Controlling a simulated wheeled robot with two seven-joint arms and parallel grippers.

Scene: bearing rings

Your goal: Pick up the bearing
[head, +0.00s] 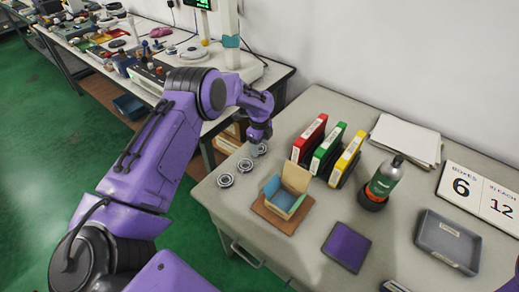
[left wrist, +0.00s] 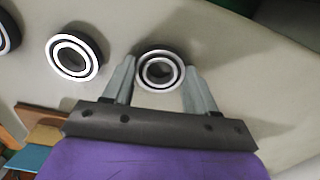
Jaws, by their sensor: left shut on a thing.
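Three bearing rings, silver with dark grooves, are at the left end of the grey table. One bearing (head: 262,149) is under my left gripper (head: 262,138). In the left wrist view this bearing (left wrist: 160,70) sits between the two fingers of my left gripper (left wrist: 158,88), which is shut on it. I cannot tell whether it is clear of the table. The other bearings, a middle one (head: 245,165) and a near one (head: 225,180), lie flat on the table. The middle one also shows in the left wrist view (left wrist: 74,57). My right gripper is out of view.
An open cardboard box (head: 296,178) with blue inside stands on a brown mat near the bearings. Red (head: 310,139), green and yellow binders stand behind it.

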